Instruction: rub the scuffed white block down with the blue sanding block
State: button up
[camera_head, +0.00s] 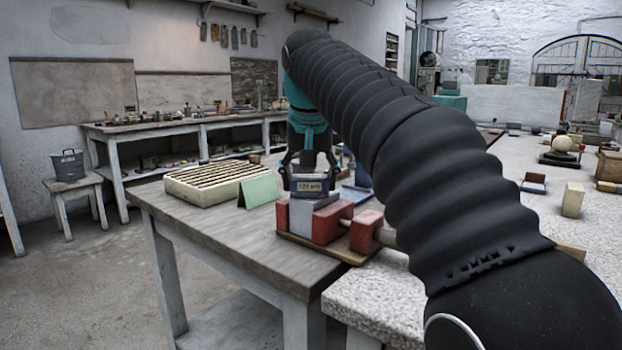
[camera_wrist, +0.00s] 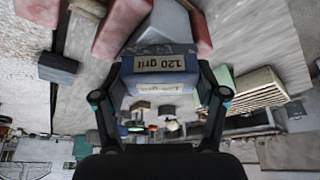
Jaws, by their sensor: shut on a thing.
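My gripper (camera_head: 309,181) is shut on the blue sanding block (camera_head: 312,187), which has a tan "120 grit" label. The sanding block also shows in the wrist view (camera_wrist: 160,66), between my two fingers. The scuffed white block (camera_head: 303,216) is clamped between the red jaws of a vise (camera_head: 331,224) on a brown base. The sanding block is right over the white block's top; whether they touch I cannot tell. In the wrist view the white block (camera_wrist: 166,24) shows beyond the sanding block, with its top partly hidden.
A cream slatted rack (camera_head: 213,183) and a green folded card (camera_head: 259,191) stand left of the vise. A blue object (camera_head: 355,197) is behind it. A pale upright block (camera_head: 572,200) stands on the speckled surface at right. The grey table's front left is clear.

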jog(key=shift+f, duration=0.15)
jog(key=shift+d, duration=1.05)
jog(key=shift+a+p, duration=1.15)
jog(key=shift+a, duration=1)
jog(key=shift+d, duration=2.15)
